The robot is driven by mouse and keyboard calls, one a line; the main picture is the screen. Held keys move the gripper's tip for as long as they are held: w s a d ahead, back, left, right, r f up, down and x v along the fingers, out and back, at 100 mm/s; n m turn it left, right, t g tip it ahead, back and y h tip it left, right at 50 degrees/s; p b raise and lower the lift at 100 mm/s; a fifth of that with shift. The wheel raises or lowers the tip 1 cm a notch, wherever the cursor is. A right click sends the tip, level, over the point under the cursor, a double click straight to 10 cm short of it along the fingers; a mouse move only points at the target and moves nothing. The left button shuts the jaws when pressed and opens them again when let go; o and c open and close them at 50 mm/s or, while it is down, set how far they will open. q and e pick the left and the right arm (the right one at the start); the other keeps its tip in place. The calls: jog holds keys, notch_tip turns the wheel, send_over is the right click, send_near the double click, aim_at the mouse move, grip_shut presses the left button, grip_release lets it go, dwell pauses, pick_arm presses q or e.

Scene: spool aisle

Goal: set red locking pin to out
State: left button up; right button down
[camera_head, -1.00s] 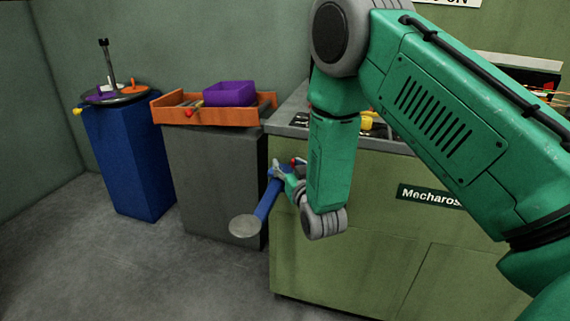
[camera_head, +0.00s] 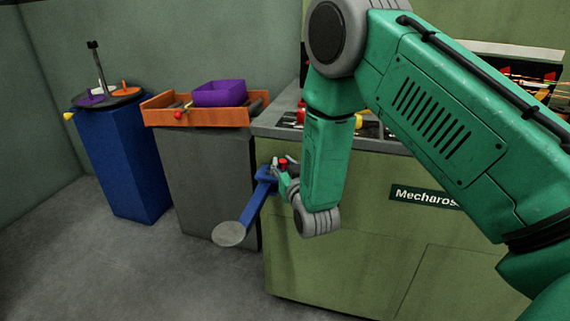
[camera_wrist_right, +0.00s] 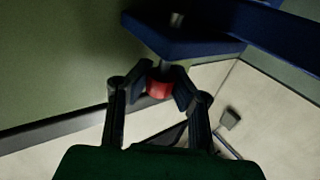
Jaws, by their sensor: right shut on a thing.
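The red locking pin (camera_wrist_right: 158,90) has a red head on a metal shaft at a blue bracket (camera_wrist_right: 185,38) in the right wrist view. In the head view its red end (camera_head: 283,161) shows beside the blue swing arm (camera_head: 258,198) on the green cabinet's front. My right gripper (camera_wrist_right: 160,88) is shut on the red head, one finger on each side. In the head view the right gripper (camera_head: 282,173) is small and partly covers the pin. How far the pin is drawn out I cannot tell. My left gripper is not in view.
A round grey disc (camera_head: 229,234) ends the blue arm. Left of the green cabinet (camera_head: 340,255) stand a grey pedestal (camera_head: 215,180) with an orange tray (camera_head: 205,117) and a blue pedestal (camera_head: 120,160). The floor in front is clear.

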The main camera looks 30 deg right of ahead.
jog(key=shift+w+r+p, duration=0.1)
jog(key=shift+r+p, duration=0.25)
jog(key=shift+r, duration=0.6)
jog(key=shift+a+r, duration=0.2)
jog(key=shift+f, duration=0.15)
jog(key=c, duration=1.3)
grip_release()
jog(key=shift+d, duration=0.25)
jog(key=shift+a, duration=0.15)
jog(key=shift+s+a+f, duration=0.1)
jog(key=shift+s, duration=0.35)
jog(key=v, duration=1.1)
jog(key=shift+a, duration=0.1)
